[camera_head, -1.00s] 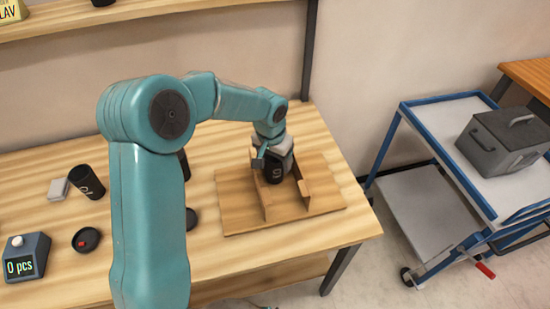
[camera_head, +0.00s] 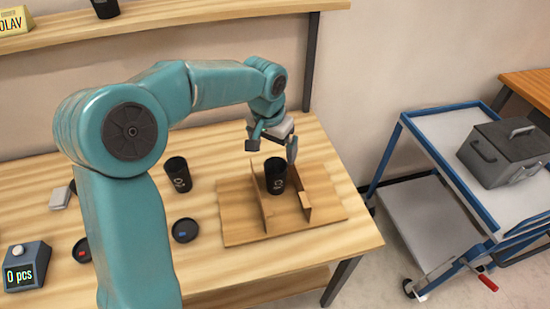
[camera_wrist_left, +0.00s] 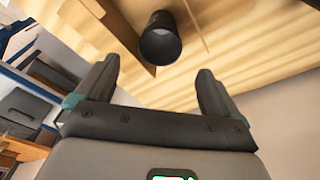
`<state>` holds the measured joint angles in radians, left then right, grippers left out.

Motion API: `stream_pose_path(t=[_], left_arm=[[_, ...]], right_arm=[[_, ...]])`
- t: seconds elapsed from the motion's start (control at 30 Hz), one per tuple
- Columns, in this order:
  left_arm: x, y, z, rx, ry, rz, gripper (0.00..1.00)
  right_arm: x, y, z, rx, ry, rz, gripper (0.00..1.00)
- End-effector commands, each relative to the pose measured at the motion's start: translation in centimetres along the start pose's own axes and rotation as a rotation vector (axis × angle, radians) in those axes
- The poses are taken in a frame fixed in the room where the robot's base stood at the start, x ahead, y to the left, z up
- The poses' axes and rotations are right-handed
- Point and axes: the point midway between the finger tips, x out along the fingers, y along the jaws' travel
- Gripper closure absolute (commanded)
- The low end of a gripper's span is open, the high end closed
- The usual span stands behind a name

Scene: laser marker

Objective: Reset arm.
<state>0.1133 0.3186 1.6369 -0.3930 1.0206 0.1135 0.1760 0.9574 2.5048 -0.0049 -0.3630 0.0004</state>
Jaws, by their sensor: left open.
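My left gripper (camera_head: 272,147) is open and empty, raised just above and behind a black cup (camera_head: 275,177). The cup stands upright between the walls of a wooden fixture (camera_head: 240,228) on the table. In the left wrist view, the two fingers (camera_wrist_left: 155,88) are spread wide. The cup (camera_wrist_left: 160,42) shows beyond the fingertips, apart from them. My right gripper is not in view.
Another black cup (camera_head: 178,175) stands left of the fixture, near a black disc with a blue mark (camera_head: 186,230). A counter box (camera_head: 27,265) reads 0 pcs. A blue cart (camera_head: 440,130) with a grey case (camera_head: 503,152) stands right of the table. A shelf (camera_head: 200,18) runs above.

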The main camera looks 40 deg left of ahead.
Motion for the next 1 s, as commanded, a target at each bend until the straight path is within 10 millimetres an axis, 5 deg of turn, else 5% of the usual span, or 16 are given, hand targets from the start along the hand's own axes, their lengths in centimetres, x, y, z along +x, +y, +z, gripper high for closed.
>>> stream_pose_path(t=[0.2,0.73,1.0], left_arm=[[-1.6,0.0,0.0,-0.001,0.0,0.0,0.04],[-1.8,0.0,0.0,0.0,-0.001,0.0,0.04],[-6.7,0.0,-0.8,0.0,-0.001,0.0,0.04]], right_arm=[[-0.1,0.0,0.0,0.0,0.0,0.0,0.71],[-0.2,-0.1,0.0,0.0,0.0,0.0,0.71],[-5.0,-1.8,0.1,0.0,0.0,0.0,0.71]])
